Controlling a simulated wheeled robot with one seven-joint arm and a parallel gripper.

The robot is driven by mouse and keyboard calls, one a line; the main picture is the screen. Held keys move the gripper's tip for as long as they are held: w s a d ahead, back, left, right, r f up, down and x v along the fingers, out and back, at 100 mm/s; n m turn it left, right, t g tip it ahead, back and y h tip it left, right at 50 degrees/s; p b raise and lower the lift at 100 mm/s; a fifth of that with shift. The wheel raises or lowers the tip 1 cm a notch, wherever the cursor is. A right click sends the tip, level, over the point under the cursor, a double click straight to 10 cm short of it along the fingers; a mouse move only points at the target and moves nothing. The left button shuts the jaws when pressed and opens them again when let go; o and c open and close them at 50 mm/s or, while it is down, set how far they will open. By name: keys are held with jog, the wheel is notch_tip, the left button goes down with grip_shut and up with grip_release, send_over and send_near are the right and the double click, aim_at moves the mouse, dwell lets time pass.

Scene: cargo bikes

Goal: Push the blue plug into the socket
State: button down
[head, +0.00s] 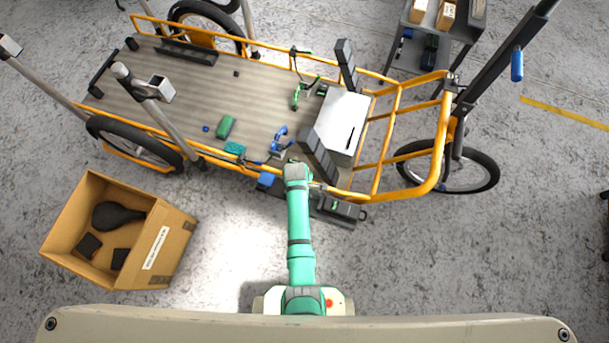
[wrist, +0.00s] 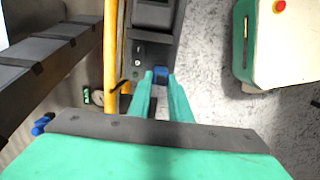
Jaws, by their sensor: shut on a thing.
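The blue plug (wrist: 161,71) shows as a small dark-blue block between the green fingertips of my gripper (wrist: 161,78) in the wrist view. My gripper is shut on it, beside the yellow rail and over a dark grey bracket. The grey housing (wrist: 153,14) with small white marks lies just ahead of the fingertips. It also shows in the head view (head: 340,208), outside the rail. The socket opening cannot be made out, nor whether the plug touches it. In the head view my wrist hides the fingertips and the plug.
The yellow rail (wrist: 110,45) runs close beside my fingers. A tall dark post (head: 318,155) and a white box (head: 343,122) stand close by on the bike deck (head: 180,88). A blue clamp (head: 280,138) lies on the deck. A cardboard box (head: 172,245) stands on the floor, left.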

jog(key=shift+f, duration=0.15)
jog(key=shift+s+d+f, duration=0.1)
jog(key=shift+s+f, duration=0.2)
jog(key=shift+f, duration=0.2)
jog(key=shift+s+f, duration=0.1)
jog(key=shift+f, duration=0.35)
jog(key=shift+w+r, duration=0.1)
jog(key=shift+w, duration=0.2)
jog(key=c, duration=1.5)
grip_release()
jog(key=shift+c, duration=0.2)
